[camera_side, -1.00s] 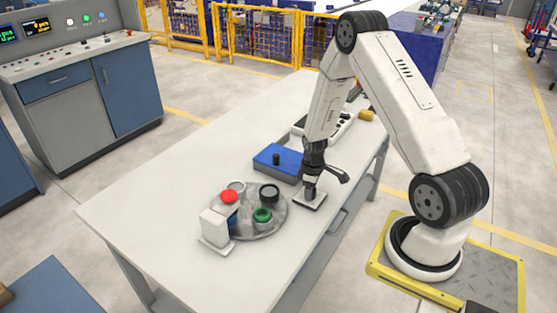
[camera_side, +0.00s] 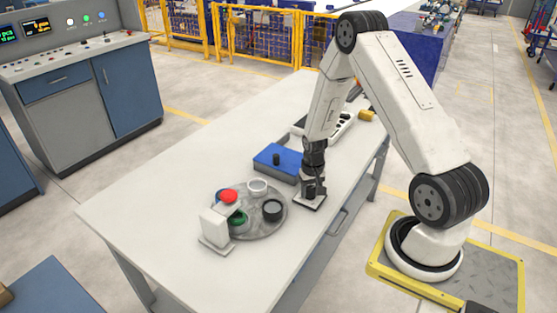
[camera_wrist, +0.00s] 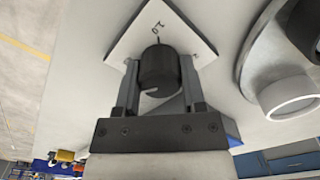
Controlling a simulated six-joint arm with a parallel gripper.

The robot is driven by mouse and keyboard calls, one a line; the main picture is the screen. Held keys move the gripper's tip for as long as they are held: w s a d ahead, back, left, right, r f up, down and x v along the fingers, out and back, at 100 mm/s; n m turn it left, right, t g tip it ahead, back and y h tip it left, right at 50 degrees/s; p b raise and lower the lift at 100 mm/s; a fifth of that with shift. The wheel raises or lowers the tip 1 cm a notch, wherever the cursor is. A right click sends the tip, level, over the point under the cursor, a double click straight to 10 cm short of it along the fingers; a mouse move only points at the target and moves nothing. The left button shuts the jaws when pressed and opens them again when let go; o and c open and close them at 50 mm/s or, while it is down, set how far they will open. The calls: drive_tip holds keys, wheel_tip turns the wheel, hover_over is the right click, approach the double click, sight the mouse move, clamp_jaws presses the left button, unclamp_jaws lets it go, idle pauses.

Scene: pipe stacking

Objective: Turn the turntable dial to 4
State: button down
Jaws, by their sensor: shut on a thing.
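The dial has a square white plate (camera_side: 309,204) near the table's right edge. In the wrist view its black knob (camera_wrist: 158,66) sits between my fingers, and the plate (camera_wrist: 185,32) shows small dark marks, too unclear to read surely. My gripper (camera_side: 313,190), also in the wrist view (camera_wrist: 160,80), is shut on the knob. The round grey turntable (camera_side: 250,221) lies left of the dial.
A blue box (camera_side: 268,165) with a black peg is behind. A white tray (camera_side: 345,126) lies farther back. The table's left side is clear.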

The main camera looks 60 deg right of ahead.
sight(311, 188)
drive_tip(key=shift+m, duration=1.5)
drive_tip(key=shift+c, duration=0.9)
unclamp_jaws()
drive_tip(key=shift+r, duration=0.15)
drive_tip(key=shift+r, duration=3.8)
